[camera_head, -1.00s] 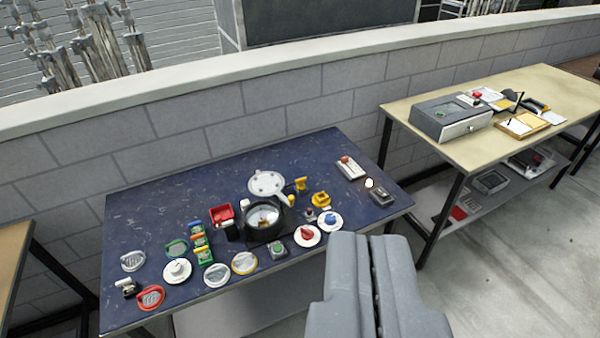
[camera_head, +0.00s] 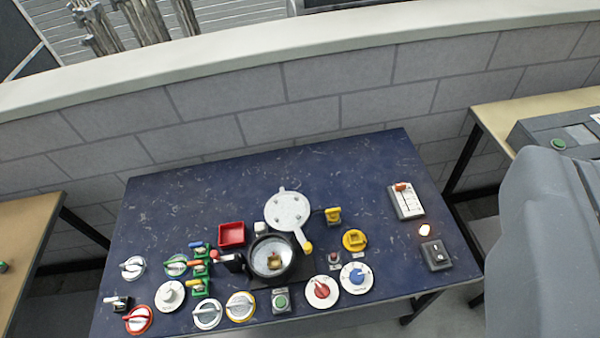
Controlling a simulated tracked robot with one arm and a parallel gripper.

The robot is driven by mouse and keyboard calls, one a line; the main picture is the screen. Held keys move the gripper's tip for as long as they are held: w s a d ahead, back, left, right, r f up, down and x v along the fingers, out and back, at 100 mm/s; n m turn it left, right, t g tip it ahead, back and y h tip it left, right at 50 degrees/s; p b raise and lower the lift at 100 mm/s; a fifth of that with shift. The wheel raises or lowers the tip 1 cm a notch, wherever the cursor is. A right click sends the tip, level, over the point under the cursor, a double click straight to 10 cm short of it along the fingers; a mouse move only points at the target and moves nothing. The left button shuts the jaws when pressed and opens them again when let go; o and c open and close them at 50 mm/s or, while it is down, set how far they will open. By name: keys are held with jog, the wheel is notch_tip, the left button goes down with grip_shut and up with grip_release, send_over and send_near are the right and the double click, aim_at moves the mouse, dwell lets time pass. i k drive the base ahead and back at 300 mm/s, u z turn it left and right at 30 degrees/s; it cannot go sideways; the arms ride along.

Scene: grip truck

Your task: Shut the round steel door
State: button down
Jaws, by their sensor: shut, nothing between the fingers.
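The round steel door (camera_head: 288,211) stands open on the dark blue table. It is a pale grey disc with several bolts and a handle ending in a yellow knob (camera_head: 309,247). It sits behind a round black chamber (camera_head: 271,257), whose mouth is uncovered and shows a small brownish thing inside. My gripper (camera_head: 545,240) is the large grey shape at the right edge, partly cut off by the frame. It is shut and empty, and appears well to the right of the door, not touching it.
Several dials, including a red one (camera_head: 321,291) and a blue one (camera_head: 356,278), stand around the chamber. A red tray (camera_head: 231,235) is left of the door. A switch box (camera_head: 405,201) and a lit lamp (camera_head: 425,230) are at the right. A block wall (camera_head: 290,115) runs behind the table.

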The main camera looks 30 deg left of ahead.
aim_at(286, 210)
jog(key=u, duration=0.45)
jog(key=i, duration=0.85)
jog(key=u, duration=0.65)
